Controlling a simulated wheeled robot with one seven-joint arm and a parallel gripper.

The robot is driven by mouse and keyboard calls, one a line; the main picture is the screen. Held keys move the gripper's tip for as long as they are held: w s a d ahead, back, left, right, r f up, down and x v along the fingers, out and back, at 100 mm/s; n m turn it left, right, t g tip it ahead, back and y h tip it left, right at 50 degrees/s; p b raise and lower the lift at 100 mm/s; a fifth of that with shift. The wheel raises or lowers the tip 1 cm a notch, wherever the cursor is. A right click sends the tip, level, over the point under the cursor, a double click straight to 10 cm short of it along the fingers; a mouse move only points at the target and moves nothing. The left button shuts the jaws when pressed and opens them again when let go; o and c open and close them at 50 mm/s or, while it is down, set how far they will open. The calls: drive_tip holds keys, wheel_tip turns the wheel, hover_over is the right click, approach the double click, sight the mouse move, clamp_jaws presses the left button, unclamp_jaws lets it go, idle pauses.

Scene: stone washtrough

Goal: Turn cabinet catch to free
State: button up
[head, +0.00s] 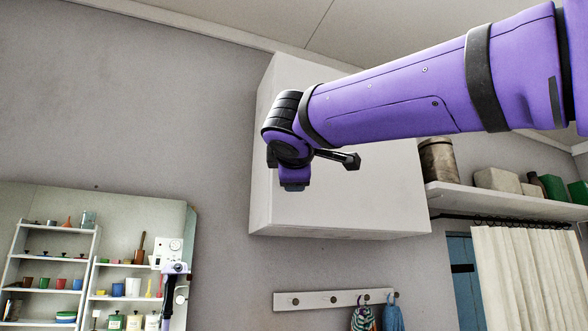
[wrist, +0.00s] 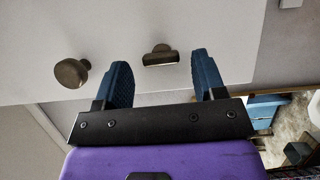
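The white wall cabinet (head: 330,215) hangs on the grey wall in the head view, partly covered by my purple arm. In the wrist view its white face (wrist: 225,25) carries a small brown metal catch (wrist: 160,56) and, to the left, a round brown knob (wrist: 70,73). My gripper (wrist: 161,64) is open, with its two blue fingers apart. The catch appears between the fingertips with space on both sides; I see no contact. In the head view my gripper (head: 293,186) is in front of the cabinet's lower part, and the catch is hidden there.
A shelf (head: 500,194) with a tin (head: 438,160) and boxes is right of the cabinet. Below are a peg rail (head: 300,299) with hanging cloths and a pale curtain (head: 525,265). A mirror-like panel (head: 110,205) at left shows shelves of pots. The wall left of the cabinet is clear.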

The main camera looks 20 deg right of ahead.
drive_tip(key=shift+s, duration=0.1)
drive_tip(key=v, duration=1)
drive_tip(key=shift+s, duration=0.25)
drive_tip(key=shift+a, duration=0.1)
drive_tip(key=d+f+m+g+y, duration=0.1)
drive_tip(key=d+f+m+g, duration=0.45)
drive_tip(key=f, duration=0.85)
drive_tip(key=s+d+f+m+g+y, duration=0.2)
drive_tip(key=s+f, duration=0.1)
drive_tip(key=f, duration=0.6)
drive_tip(key=s+d+f+m+g+y, duration=0.2)
drive_tip(key=s+f+m, duration=0.1)
drive_tip(key=f, duration=0.7)
drive_tip(key=s+d+f+m+g+y, duration=0.2)
drive_tip(key=s+f+m, duration=0.1)
drive_tip(key=f, duration=0.7)
drive_tip(key=shift+s+d, duration=0.4)
drive_tip(key=shift+s, duration=0.4)
